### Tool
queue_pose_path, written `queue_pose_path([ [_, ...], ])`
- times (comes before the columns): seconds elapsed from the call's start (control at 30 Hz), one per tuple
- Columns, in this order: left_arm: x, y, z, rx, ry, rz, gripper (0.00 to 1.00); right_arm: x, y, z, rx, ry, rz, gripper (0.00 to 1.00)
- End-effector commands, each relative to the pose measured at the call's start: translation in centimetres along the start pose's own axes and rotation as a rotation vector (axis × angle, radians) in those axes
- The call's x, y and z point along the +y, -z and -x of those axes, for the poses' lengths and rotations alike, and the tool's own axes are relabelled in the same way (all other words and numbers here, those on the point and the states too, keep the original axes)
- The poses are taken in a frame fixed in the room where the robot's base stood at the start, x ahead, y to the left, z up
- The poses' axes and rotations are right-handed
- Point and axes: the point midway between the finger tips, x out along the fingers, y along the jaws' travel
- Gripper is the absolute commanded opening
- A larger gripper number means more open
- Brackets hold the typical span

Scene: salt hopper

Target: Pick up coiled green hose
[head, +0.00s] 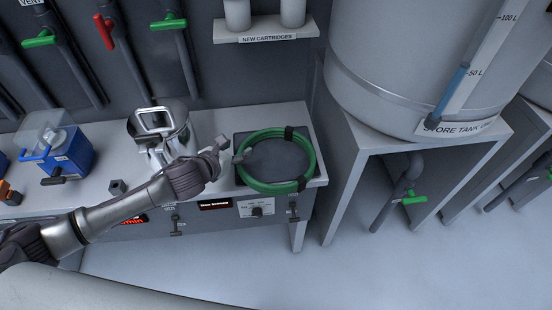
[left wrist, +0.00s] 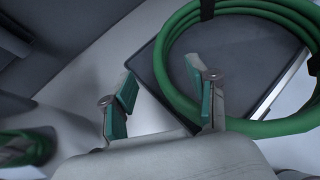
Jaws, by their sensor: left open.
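The coiled green hose (head: 273,186) lies on a dark square plate (head: 272,158) at the right end of the bench. Dark ties hold its loops together. My left gripper (head: 229,150) is open and empty at the left edge of the coil. In the left wrist view the hose (left wrist: 172,92) fills the upper right. There my left gripper (left wrist: 160,98) shows both fingers spread, with the right finger overlapping the hose's near left side. I cannot tell whether that finger touches it. My right gripper is not in view.
A steel vessel (head: 158,120) and a blue device (head: 68,160) stand on the bench to the left. A shelf (head: 268,36) labelled new cartridges is above. A large tank (head: 400,70) on a stand is to the right. Floor in front is clear.

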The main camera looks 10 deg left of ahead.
Motion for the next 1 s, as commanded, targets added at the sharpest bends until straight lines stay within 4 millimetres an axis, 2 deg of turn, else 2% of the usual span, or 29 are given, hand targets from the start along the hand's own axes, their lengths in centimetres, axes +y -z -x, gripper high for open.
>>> queue_pose_path([
  [0.13,-0.1,-0.1,-1.1,-0.002,0.001,0.003,0.59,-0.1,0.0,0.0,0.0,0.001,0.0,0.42],
  [0.4,-0.2,-0.3,-4.9,-0.001,0.0,0.003,0.59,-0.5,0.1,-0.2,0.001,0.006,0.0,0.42],
  [0.7,-0.2,-0.2,-5.4,0.0,0.001,0.001,0.59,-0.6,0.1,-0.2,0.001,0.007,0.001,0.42],
  [1.0,-0.2,-0.2,-5.4,0.0,0.0,0.001,0.09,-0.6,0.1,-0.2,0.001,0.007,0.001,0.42],
])
